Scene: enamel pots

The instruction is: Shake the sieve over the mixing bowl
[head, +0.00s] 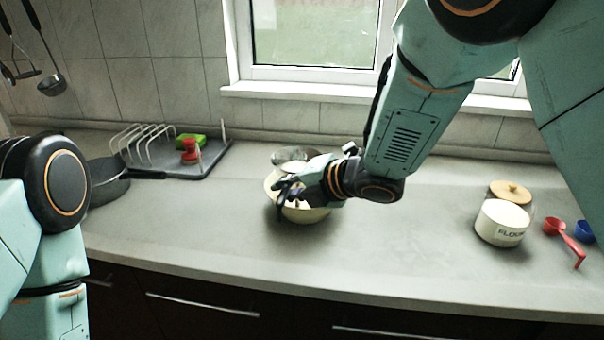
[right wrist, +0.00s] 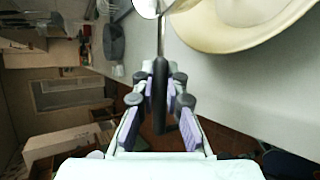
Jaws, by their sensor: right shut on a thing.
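The cream mixing bowl (head: 310,215) stands on the counter, and its rim shows at the top right of the right wrist view (right wrist: 215,42). My right gripper (head: 284,190) is over the bowl's left side and hides part of it. In the right wrist view the gripper (right wrist: 160,98) is shut on the dark handle of the sieve (right wrist: 159,70). The handle runs up to a shiny metal part cut off by the frame top. A grey round thing (head: 289,155) at the bowl's back looks like the sieve's head. My left gripper is outside the head view; only its arm shows.
A dish rack (head: 205,157) holding red and green things and a dark pan (head: 107,184) are at left. Counter between is clear.

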